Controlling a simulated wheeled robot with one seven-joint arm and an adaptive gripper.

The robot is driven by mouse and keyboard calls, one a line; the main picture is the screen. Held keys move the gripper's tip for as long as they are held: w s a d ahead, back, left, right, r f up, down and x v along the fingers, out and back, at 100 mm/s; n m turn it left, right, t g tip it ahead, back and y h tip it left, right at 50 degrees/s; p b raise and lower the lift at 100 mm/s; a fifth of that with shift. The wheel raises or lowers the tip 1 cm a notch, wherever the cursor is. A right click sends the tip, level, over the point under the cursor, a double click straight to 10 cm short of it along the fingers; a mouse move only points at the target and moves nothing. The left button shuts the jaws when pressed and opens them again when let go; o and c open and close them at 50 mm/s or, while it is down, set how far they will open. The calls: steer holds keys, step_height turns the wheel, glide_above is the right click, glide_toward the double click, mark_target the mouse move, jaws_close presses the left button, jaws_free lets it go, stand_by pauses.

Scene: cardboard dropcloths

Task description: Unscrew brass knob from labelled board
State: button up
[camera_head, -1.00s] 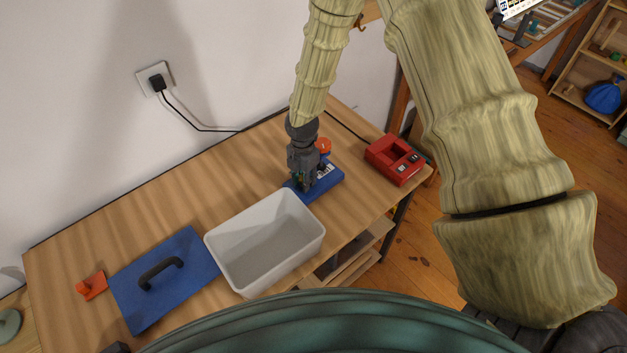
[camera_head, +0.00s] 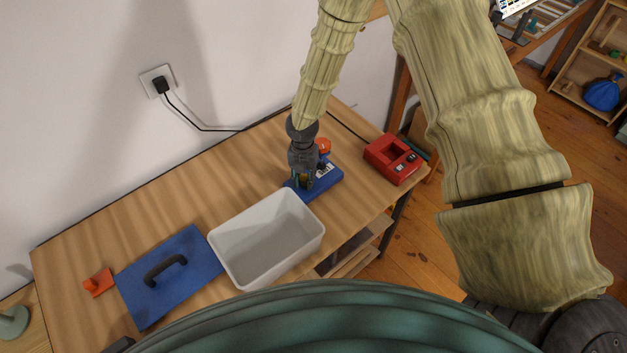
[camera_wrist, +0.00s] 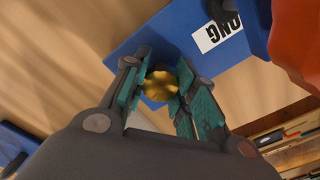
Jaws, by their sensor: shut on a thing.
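The blue board (camera_head: 324,184) lies on the wooden bench behind the white bin. It also shows in the wrist view (camera_wrist: 175,32), with a white label (camera_wrist: 215,32) bearing dark letters, of which "ONG" can be read. The brass knob (camera_wrist: 160,86) sits between the teal-padded fingers of my gripper (camera_wrist: 160,90). My gripper (camera_head: 303,182) points down over the near left part of the board and is shut on the knob. An orange-red part (camera_head: 323,146) stands at the board's far side. In the head view my gripper hides the knob.
A white empty bin (camera_head: 226,262) stands just in front of the board. A red device (camera_head: 394,158) is to the right. A blue panel with a black handle (camera_head: 148,303) and an orange piece (camera_head: 98,283) lie at the left.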

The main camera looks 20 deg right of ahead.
steer(key=o, duration=0.9)
steer(key=shift+r+p, duration=1.85)
steer(key=shift+r, duration=0.65)
